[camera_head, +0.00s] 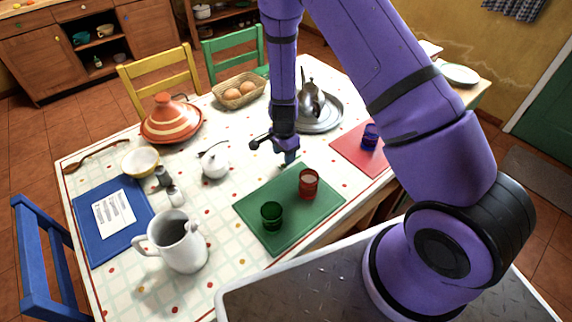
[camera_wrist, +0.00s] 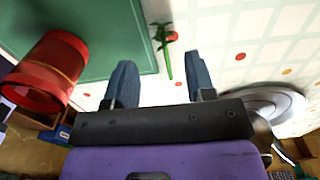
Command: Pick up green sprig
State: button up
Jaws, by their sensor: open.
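The green sprig (camera_wrist: 164,46) lies on the white patterned tablecloth beside the edge of the green placemat, in the wrist view. Its stem points down between my two blue fingertips. My gripper (camera_wrist: 160,82) is open, with nothing held, and its fingers are on either side of the stem's line. In the head view my gripper (camera_head: 289,157) points down over the table, just beyond the green placemat's far edge. I cannot make out the sprig clearly there.
The green placemat (camera_head: 257,216) holds a red glass (camera_head: 308,183) and a green glass (camera_head: 271,215). A white teapot (camera_head: 215,163) stands to the left. A metal tray (camera_head: 327,123) with a metal pot (camera_head: 311,100) stands behind. A red placemat (camera_head: 352,155) lies right.

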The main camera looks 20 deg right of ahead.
jog(key=f, duration=0.4)
jog(key=shift+w+f, duration=0.25)
jog(key=shift+s+f, duration=0.1)
jog(key=shift+f, duration=0.3)
grip_shut()
